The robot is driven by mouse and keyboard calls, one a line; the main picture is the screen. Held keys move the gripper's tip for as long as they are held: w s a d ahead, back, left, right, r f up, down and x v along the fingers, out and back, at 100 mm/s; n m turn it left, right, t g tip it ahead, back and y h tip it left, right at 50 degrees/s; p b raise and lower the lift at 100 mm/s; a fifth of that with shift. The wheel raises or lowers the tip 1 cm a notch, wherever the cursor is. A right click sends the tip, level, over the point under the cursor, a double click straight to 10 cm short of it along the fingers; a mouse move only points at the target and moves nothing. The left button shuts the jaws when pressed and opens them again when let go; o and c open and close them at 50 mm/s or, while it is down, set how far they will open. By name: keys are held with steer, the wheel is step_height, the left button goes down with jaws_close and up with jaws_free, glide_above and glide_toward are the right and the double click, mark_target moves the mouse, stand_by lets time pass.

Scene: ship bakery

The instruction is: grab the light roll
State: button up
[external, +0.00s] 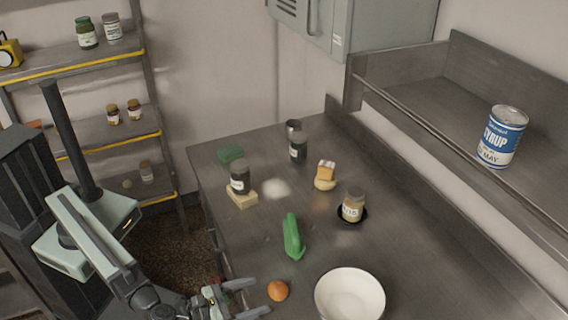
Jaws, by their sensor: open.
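A small pale yellow, rounded thing (324,184) that looks like the light roll lies on the steel counter, right of centre. A small orange and white block (326,168) is against or on its far side; I cannot tell which. My gripper (262,296) is open and empty at the counter's near edge, low in the picture. It is well apart from the roll, nearer the viewer and to its left. An orange round thing (278,291) is just beyond my fingertips; contact cannot be told.
A green object (293,237) and a white bowl (350,298) are on the near counter. A jar (353,205) on a dark saucer is close to the roll. Another jar (240,177) is on a pale block. A syrup can (501,137) is on the right shelf.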

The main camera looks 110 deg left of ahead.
mark_target(271, 290)
steer(key=shift+w+a, duration=0.1)
steer(key=shift+w, duration=0.05)
steer(key=b+x, duration=0.1)
steer(key=x, duration=0.6)
steer(key=shift+w+a, duration=0.15)
steer(key=shift+a, duration=0.05)
steer(key=c, duration=1.4)
